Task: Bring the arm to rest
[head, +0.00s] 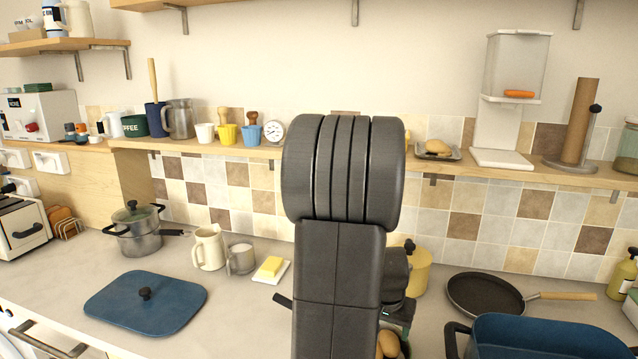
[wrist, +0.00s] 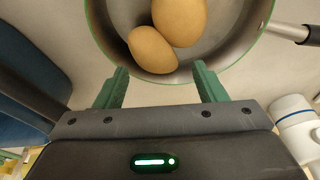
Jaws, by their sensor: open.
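My arm rises in front of the counter in the head view and hides the middle of it. My gripper (wrist: 160,86) is open in the wrist view, its two green fingers apart with nothing between them. The fingertips are at the near rim of a pan (wrist: 233,62) that holds two brown, egg-shaped items (wrist: 180,20). In the head view the gripper is mostly hidden behind my arm, and part of the brown items (head: 388,344) shows beside it.
A blue roasting dish (head: 545,335) stands at the front right, with a frying pan (head: 485,295) behind it. A blue lid (head: 146,303), a butter dish (head: 271,271) and a cream jug (head: 208,248) are on the left. A shelf (head: 520,172) runs along the wall. Bare counter shows at left centre.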

